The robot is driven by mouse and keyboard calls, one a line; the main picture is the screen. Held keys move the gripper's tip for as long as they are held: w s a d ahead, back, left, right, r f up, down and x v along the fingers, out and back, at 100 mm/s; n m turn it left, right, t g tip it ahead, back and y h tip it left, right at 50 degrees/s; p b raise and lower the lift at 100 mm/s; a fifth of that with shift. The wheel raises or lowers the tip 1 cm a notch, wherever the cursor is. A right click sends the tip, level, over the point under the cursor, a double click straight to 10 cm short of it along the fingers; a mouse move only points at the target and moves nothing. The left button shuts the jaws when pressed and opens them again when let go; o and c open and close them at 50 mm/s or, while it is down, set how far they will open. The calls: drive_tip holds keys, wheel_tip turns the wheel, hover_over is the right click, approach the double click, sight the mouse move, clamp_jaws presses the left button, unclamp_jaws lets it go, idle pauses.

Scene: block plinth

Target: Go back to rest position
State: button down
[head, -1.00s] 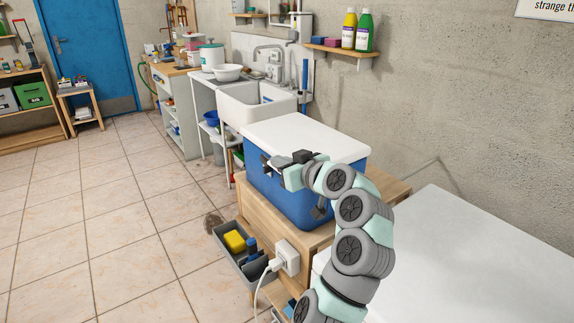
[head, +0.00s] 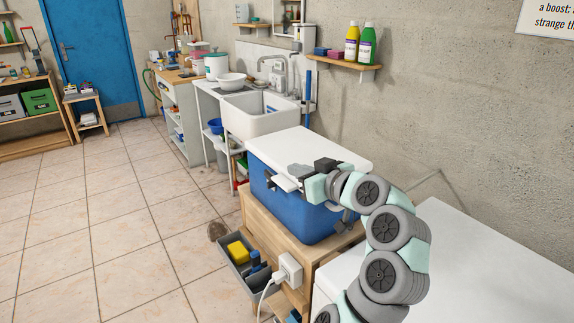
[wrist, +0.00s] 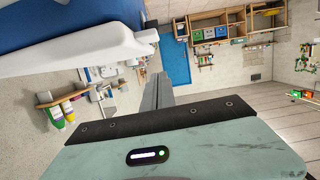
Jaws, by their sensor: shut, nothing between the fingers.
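My gripper (head: 282,178) is at the front side of a blue cooler box (head: 300,212) with a white lid (head: 318,148). The lid lies flat and looks closed. In the wrist view my gripper's fingers (wrist: 158,90) are together with nothing between them. The blue body (wrist: 60,22) and the white lid edge (wrist: 75,50) show at the wrist view's upper left, beside the fingers and apart from them. In the head view my arm hides part of the box's right side.
The box stands on a wooden plinth (head: 262,222). A grey bin (head: 243,262) with a yellow sponge (head: 237,250) hangs beside a white socket (head: 289,268). A white sink (head: 258,118) stands behind. A white surface (head: 470,260) is at right. The tiled floor at left is clear.

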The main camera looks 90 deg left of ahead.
drive_tip(key=v, duration=0.3)
drive_tip(key=shift+w+d+r+p, duration=0.15)
drive_tip(key=shift+w+d+p, duration=0.1)
drive_tip(key=shift+d+p, duration=0.05)
drive_tip(key=shift+r, duration=0.1)
